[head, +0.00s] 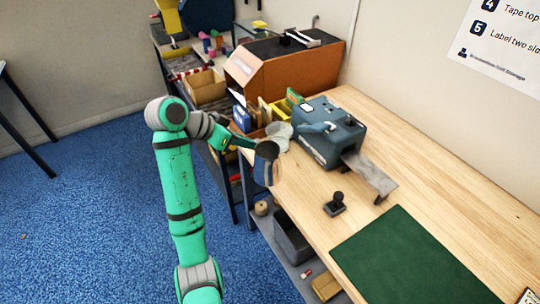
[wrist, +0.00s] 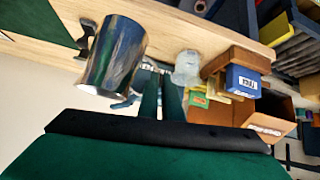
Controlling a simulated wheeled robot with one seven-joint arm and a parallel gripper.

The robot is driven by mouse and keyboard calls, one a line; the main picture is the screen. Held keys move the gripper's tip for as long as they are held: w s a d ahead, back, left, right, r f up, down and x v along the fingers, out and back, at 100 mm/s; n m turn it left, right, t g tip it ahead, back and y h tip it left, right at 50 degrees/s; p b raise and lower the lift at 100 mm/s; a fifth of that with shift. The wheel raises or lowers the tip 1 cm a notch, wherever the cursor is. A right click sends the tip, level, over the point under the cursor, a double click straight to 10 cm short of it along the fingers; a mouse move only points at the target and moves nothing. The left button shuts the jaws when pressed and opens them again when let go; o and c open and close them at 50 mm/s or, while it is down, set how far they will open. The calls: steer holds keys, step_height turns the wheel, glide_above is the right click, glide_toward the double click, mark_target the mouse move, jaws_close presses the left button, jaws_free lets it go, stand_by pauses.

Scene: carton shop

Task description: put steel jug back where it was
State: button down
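The steel jug (head: 262,172) is at the left end of the wooden bench in the head view, with its dark open mouth facing up. In the wrist view the shiny jug (wrist: 115,55) is large and sits just left of my fingertips. My gripper (head: 250,145) reaches it from the left. Its two dark green fingers (wrist: 161,90) are close together at the jug's handle side and appear shut on the handle. The exact contact is small and partly hidden. I cannot tell whether the jug's base touches the bench.
A clear container (head: 280,132) stands behind the jug, beside a blue-grey machine (head: 330,130). A black stamp-like tool (head: 336,204) and green mat (head: 415,262) lie to the right. Bare wood (head: 295,190) lies between jug and stamp. Shelves and cartons (head: 205,88) fill the back left.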

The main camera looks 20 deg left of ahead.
steer(key=shift+a+f+x, duration=0.25)
steer(key=shift+a+x, duration=0.15)
steer(key=shift+x, duration=1.75)
steer(key=shift+a+f+x, duration=0.25)
steer(key=shift+a+x, duration=0.1)
steer(key=shift+x, duration=1.85)
steer(key=shift+a+f+x, duration=0.2)
steer(key=shift+a+x, duration=0.2)
steer(key=shift+x, duration=1.75)
steer(key=shift+f, duration=0.15)
steer(key=c, duration=1.9)
jaws_free()
steer(key=shift+s+a+r, duration=0.1)
steer(key=shift+s+r, duration=0.05)
steer(key=shift+r, duration=0.15)
steer(key=v, duration=1.1)
steer(key=shift+s+a+r, duration=0.1)
steer(key=shift+s+r, duration=0.1)
